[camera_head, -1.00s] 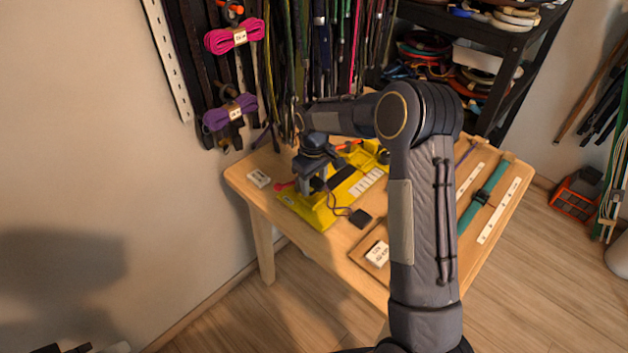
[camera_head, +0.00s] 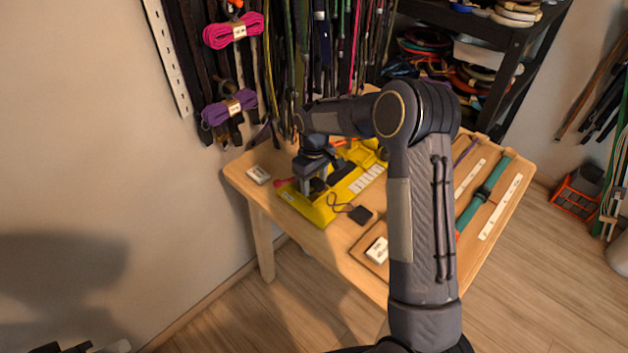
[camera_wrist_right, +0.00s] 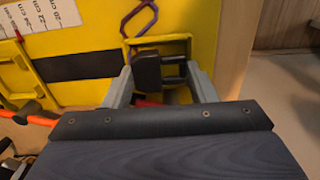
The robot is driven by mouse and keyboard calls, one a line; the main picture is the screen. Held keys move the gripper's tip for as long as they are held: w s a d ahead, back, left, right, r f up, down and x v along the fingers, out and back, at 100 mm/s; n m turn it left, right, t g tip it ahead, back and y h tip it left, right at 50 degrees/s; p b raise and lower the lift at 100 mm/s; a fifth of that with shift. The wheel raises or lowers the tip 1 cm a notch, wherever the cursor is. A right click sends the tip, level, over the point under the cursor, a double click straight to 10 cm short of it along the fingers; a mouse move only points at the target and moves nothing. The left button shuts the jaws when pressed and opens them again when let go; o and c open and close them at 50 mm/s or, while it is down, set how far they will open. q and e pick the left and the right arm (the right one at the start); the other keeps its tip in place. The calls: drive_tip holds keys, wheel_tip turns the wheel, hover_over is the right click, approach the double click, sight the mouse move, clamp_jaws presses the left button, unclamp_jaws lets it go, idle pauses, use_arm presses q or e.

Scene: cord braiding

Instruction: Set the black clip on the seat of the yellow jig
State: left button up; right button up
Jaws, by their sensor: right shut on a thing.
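The yellow jig (camera_head: 322,209) lies on the wooden table. My right gripper (camera_head: 313,190) is low over its near left end. In the right wrist view the black clip (camera_wrist_right: 147,71) is between the grey fingers of my right gripper (camera_wrist_right: 162,88), which is shut on it. The clip is at a yellow-walled recess of the jig (camera_wrist_right: 205,30). I cannot tell whether it touches the seat's floor. A thin dark cord loop (camera_wrist_right: 139,17) lies beside it. Dark and pale parts at the lower left edge may be my left gripper; its jaws are unclear.
A black square tag (camera_head: 360,214) lies by the jig's near edge. A white label block (camera_head: 258,175) stands left of the jig. A wooden board (camera_head: 463,230) with a teal strap is to the right, partly behind my arm. Cords hang behind.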

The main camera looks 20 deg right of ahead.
drive_tip(key=shift+f, duration=0.25)
idle(0.4)
drive_tip(key=o, duration=1)
drive_tip(key=shift+o, duration=0.2)
drive_tip(key=shift+r, duration=0.15)
wheel_tip(320, 180, up, 7)
drive_tip(key=shift+s+r, duration=0.1)
drive_tip(key=shift+r, duration=0.4)
drive_tip(key=s+r+m+t+y+p, duration=0.1)
drive_tip(key=s+r, duration=0.3)
drive_tip(key=s, duration=0.3)
drive_tip(key=s+a+r+m+t+y, duration=0.1)
drive_tip(key=s+r+m+t, duration=0.1)
drive_tip(key=s+r, duration=0.45)
drive_tip(key=s+r+m+t+y+p, duration=0.1)
drive_tip(key=s+r, duration=0.2)
drive_tip(key=s, duration=0.6)
drive_tip(key=s+a+f+m+t, duration=0.1)
drive_tip(key=s+a, duration=0.3)
drive_tip(key=s, duration=0.5)
drive_tip(key=shift+s+f+m+t+y+p, duration=0.35)
drive_tip(key=shift+f+m, duration=0.25)
drive_tip(key=shift+f, duration=0.3)
